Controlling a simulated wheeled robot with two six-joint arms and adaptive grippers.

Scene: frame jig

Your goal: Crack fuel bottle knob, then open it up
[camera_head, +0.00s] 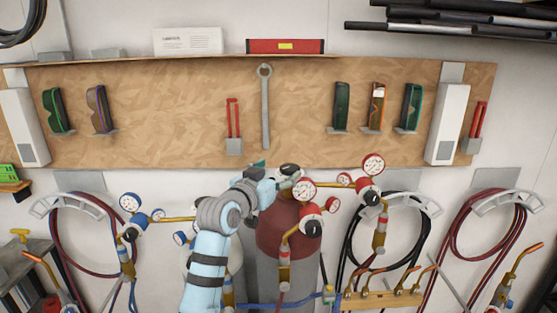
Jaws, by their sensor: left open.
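The fuel bottle (285,240) is a grey cylinder with a dark red shoulder, standing in the lower middle. A dark round part (290,168), which looks like its knob, shows at the top of its valve. My left gripper (281,177) is at the valve top, right by this dark part. It is open, but its fingers are small and partly hidden by my wrist, so I cannot tell whether they surround or touch the knob. A regulator with a red-rimmed gauge (304,190) sits just right of the gripper. My right gripper is not in view.
A paler cylinder (236,258) stands partly behind my left arm. Gauges and brass fittings (374,190) crowd the right side. Coiled hoses (75,235) hang on the wall. A wrench (265,105) hangs on the wooden board (190,110) above.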

